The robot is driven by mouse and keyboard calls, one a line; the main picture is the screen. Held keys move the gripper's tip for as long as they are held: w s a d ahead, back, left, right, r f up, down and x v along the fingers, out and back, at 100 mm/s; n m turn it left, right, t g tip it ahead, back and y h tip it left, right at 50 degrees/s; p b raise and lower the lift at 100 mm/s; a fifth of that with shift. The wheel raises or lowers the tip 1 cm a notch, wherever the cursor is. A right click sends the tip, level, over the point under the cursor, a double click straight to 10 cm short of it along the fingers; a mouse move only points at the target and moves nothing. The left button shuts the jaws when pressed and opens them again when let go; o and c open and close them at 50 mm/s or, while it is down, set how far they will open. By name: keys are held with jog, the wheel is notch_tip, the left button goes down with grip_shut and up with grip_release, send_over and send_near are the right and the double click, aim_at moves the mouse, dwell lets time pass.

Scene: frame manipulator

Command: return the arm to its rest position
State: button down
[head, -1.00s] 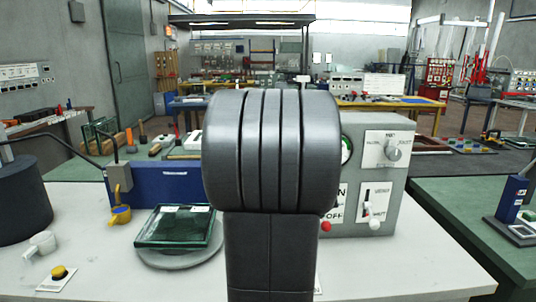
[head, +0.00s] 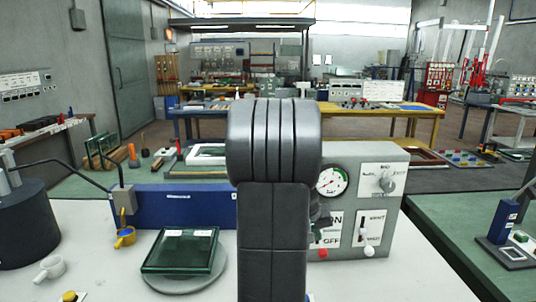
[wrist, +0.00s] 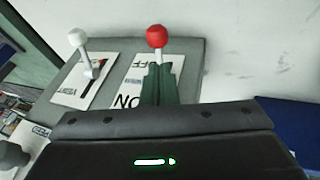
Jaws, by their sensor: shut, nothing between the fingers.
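My dark arm (head: 272,230) rises in the middle of the head view and hides part of the bench and the grey control box (head: 375,156). My gripper (wrist: 157,72) shows in the wrist view as dark green fingers, shut and empty. Its fingertips are close to the red-knobbed lever (wrist: 156,37) of the ON/OFF switch. I cannot tell whether they touch it. In the head view the red knob (head: 323,253) sits low on the box front, just right of my arm.
The box also has a gauge (head: 332,181), a rotary knob (head: 385,183) and a white-knobbed lever (head: 368,251). A glass plate (head: 181,250) lies on a round grey disc left of my arm. A blue block (head: 180,205) stands behind it. The white bench front right is clear.

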jog(key=s+a+r+b, duration=0.1)
jog(key=a+r, duration=0.3)
jog(key=r, duration=0.2)
jog(key=shift+s+a+r, duration=0.15)
jog(key=shift+a+r, duration=0.2)
jog(key=shift+a, duration=0.05)
jog(key=shift+s, duration=0.1)
